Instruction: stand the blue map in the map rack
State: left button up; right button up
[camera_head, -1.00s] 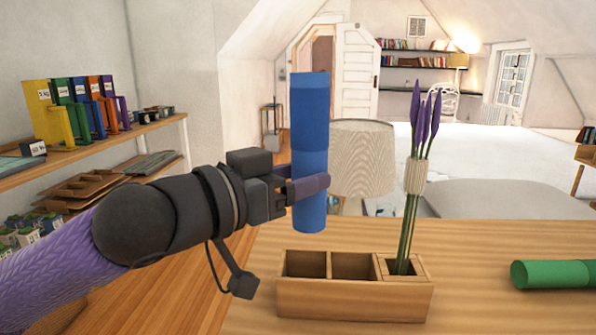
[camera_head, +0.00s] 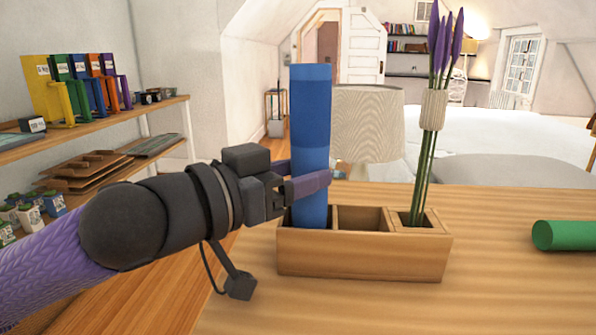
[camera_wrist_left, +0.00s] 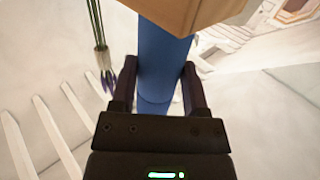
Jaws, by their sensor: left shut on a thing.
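The blue map (camera_head: 310,115) is a long upright roll. My left gripper (camera_head: 310,178) is shut around its lower half, one finger on each side. The map rack (camera_head: 362,256) is a wooden block with three compartments in a row. The map's lower end is at the left compartment, and the rack's front wall seems to hide its bottom edge. In the left wrist view the map (camera_wrist_left: 160,60) runs up behind the rack's wooden wall (camera_wrist_left: 190,12). I cannot tell whether it rests on the compartment floor. My right gripper is not in view.
Purple flowers (camera_head: 440,45) stand in the rack's right compartment; the middle one is empty. A green roll (camera_head: 565,235) lies on the wooden table at the right. A lampshade (camera_head: 368,115) is behind the rack. Shelves with coloured binders (camera_head: 85,90) stand at the left.

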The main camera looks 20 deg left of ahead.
pick_arm(q)
jog(key=o, duration=1.3)
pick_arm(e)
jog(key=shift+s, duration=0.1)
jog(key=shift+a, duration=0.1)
pick_arm(q)
jog(key=shift+s+a, duration=0.25)
jog(key=shift+b+v, duration=2.5)
jog(key=shift+v, duration=2.15)
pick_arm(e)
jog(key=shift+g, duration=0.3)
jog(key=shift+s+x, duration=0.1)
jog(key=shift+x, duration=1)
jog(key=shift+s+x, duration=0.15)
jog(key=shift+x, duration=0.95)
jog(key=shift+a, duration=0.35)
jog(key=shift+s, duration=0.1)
